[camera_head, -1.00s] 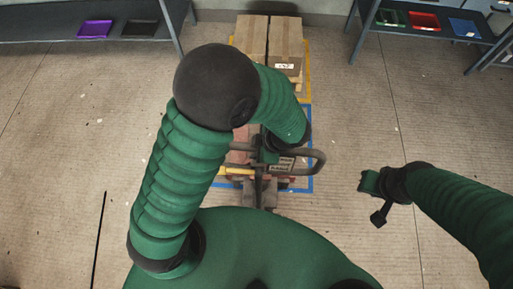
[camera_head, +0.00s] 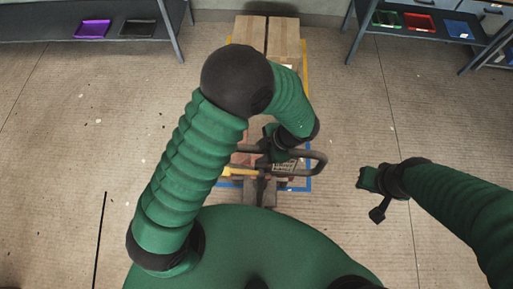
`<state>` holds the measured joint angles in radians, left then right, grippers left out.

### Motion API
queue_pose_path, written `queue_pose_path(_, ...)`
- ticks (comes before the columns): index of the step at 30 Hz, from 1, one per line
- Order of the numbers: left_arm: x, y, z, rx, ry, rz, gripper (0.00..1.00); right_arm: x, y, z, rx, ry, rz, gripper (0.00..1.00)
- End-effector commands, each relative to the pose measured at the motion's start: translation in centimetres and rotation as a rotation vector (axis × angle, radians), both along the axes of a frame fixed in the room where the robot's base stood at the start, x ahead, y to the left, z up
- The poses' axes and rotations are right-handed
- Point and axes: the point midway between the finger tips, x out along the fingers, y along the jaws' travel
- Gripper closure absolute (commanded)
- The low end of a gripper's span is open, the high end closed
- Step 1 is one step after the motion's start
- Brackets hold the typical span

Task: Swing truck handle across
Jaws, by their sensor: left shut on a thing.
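The truck handle (camera_head: 321,165) is a dark grey loop above the truck's front, in the middle of the view. Its right end is bare, and my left arm partly hides its left side. My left gripper (camera_head: 272,148) is shut on the handle near the middle of the loop. The dark shaft (camera_head: 261,188) runs down from the handle toward my body. My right gripper (camera_head: 373,196) is to the right of the handle, apart from it. Its fingers are spread and empty.
Cardboard boxes (camera_head: 284,37) stand on the load behind the handle. Blue and yellow lines (camera_head: 309,175) mark the floor around the truck. A shelf with a purple tray (camera_head: 93,29) stands at back left, another with a red tray (camera_head: 418,22) at back right. Floor on both sides is clear.

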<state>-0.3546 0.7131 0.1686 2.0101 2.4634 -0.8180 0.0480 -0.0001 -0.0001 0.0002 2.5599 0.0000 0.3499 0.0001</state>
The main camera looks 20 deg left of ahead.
Motion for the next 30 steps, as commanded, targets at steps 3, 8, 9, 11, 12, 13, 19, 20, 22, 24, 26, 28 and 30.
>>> queue_pose_path(3, 0.4, -0.5, 0.1, -0.01, -0.014, 0.008, 1.0, 0.0, 0.0, -0.1, 0.0, 0.0, 0.0, 0.77)
queue_pose_path(8, 0.5, -1.0, 0.2, -0.013, -0.015, 0.018, 1.0, 0.0, 0.0, 0.2, 0.0, 0.001, 0.0, 0.77)
queue_pose_path(9, 0.6, -1.2, 0.3, -0.014, -0.015, 0.039, 1.0, 0.0, 0.0, 0.6, 0.0, 0.001, 0.0, 0.77)
queue_pose_path(11, 0.7, -1.7, 0.5, -0.015, -0.014, 0.088, 1.0, 0.0, 0.0, 1.3, 0.0, 0.001, 0.0, 0.77)
queue_pose_path(12, 0.8, -2.0, 0.5, -0.017, -0.014, 0.131, 1.0, 0.0, 0.0, 1.7, 0.0, 0.0, 0.0, 0.77)
queue_pose_path(13, 0.8, -2.2, 0.5, -0.015, -0.011, 0.162, 1.0, 0.0, 0.0, 2.0, 0.0, 0.0, 0.0, 0.77)
queue_pose_path(19, 1.2, -2.9, 0.1, -0.017, -0.014, 0.267, 1.0, 0.0, 0.0, 2.3, 0.0, 0.0, 0.0, 0.77)
queue_pose_path(20, 1.2, -2.9, 0.1, -0.017, -0.016, 0.267, 1.0, 0.0, 0.0, 2.2, 0.0, 0.0, 0.0, 0.77)
queue_pose_path(22, 1.2, -2.8, 0.1, -0.017, -0.017, 0.267, 1.0, 0.0, 0.0, 2.2, 0.0, 0.0, 0.0, 0.77)
queue_pose_path(24, 1.3, -2.8, 0.1, -0.017, -0.017, 0.267, 1.0, 0.0, 0.0, 2.2, 0.0, 0.001, 0.0, 0.77)
queue_pose_path(26, 1.4, -2.9, 0.2, -0.018, -0.018, 0.283, 1.0, 0.0, 0.0, 2.4, 0.0, 0.001, 0.0, 0.77)
queue_pose_path(28, 1.7, -3.2, 0.4, -0.019, -0.017, 0.337, 1.0, 0.0, 0.0, 2.9, 0.0, 0.001, 0.0, 0.77)
queue_pose_path(30, 2.1, -3.6, 0.4, -0.018, -0.015, 0.414, 1.0, 0.0, 0.0, 3.3, 0.0, 0.0, 0.0, 0.77)
